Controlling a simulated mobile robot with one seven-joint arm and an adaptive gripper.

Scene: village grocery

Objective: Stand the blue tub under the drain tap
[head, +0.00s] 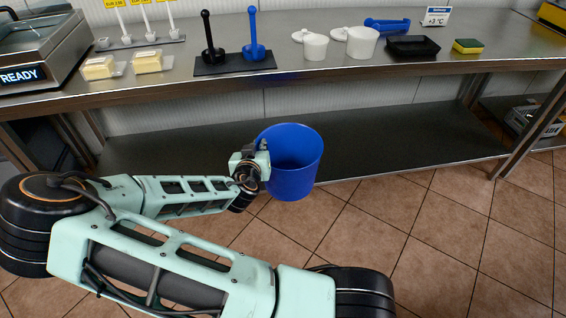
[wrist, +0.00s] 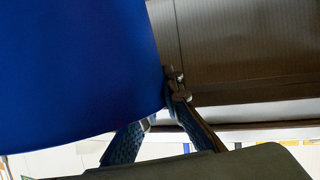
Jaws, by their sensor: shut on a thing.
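The blue tub (head: 297,165) is upright and open at the top, in front of the low shelf in the head view. My gripper (head: 262,152) is at the left side of its rim and shut on it. In the wrist view the tub (wrist: 75,65) fills the upper left, and my gripper's fingers (wrist: 165,105) are at its edge. I cannot tell whether the tub's base touches the floor. I cannot make out a drain tap in either view.
The steel counter (head: 330,75) runs across above the dark lower shelf (head: 400,145). A counter leg (head: 535,130) stands at right. The tiled floor (head: 400,225) right of the tub is clear.

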